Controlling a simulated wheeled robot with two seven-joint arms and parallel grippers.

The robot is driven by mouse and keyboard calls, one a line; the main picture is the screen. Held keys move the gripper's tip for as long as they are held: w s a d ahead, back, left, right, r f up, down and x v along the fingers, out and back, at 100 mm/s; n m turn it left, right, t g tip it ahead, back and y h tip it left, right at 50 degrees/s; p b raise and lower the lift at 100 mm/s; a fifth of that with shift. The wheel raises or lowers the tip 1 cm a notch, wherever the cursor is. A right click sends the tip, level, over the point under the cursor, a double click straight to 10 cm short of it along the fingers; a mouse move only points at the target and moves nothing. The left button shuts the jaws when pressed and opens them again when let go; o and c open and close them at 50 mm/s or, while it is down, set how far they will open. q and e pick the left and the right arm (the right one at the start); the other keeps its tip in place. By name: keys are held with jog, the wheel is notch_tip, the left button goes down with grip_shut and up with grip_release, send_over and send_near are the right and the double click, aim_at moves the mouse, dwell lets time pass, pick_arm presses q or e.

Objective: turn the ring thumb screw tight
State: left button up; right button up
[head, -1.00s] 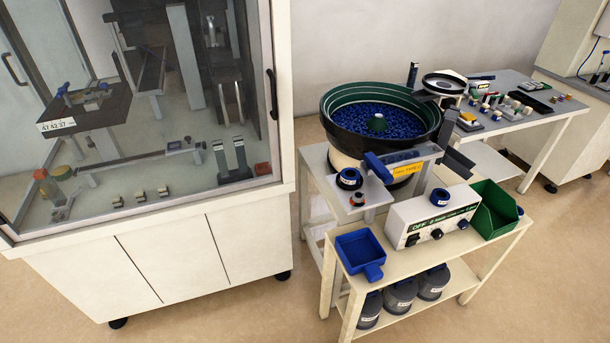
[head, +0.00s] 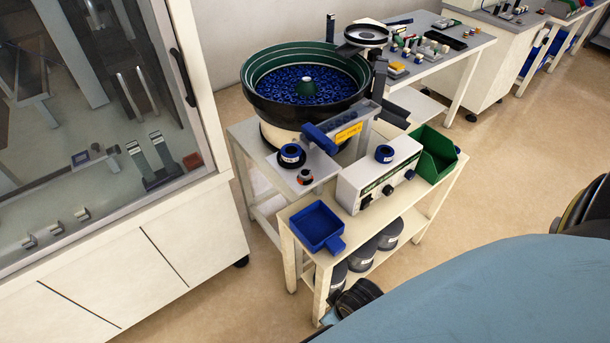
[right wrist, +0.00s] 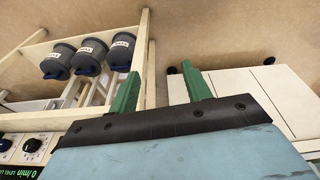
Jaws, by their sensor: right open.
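A small black knob with an orange collar (head: 305,177) stands on the grey plate (head: 318,168) in front of the bowl feeder (head: 262,107); it looks like the thumb screw, but its thread and seating are too small to tell. My left gripper is not in view.
The cart (head: 290,252) carries a control box (head: 347,190) with another blue ring (head: 384,153) on top, a blue tray (head: 316,226) and a green bin (head: 436,153). Grey canisters (right wrist: 58,62) stand on its lower shelf. A glazed cabinet (head: 185,235) stands left. Floor in front is clear.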

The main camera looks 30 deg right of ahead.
notch_tip(320, 180, up, 12)
jog(key=w+d+t+h, duration=0.1)
jog(key=w+d, duration=0.1)
jog(key=n+t+h, duration=0.3)
jog(key=n+t, duration=1.1)
jog(key=n, duration=1.7)
send_near(307, 180)
jog(key=x, duration=1.1)
jog(key=shift+w+d, duration=0.1)
jog(key=shift+w, duration=0.15)
jog(key=c, duration=0.9)
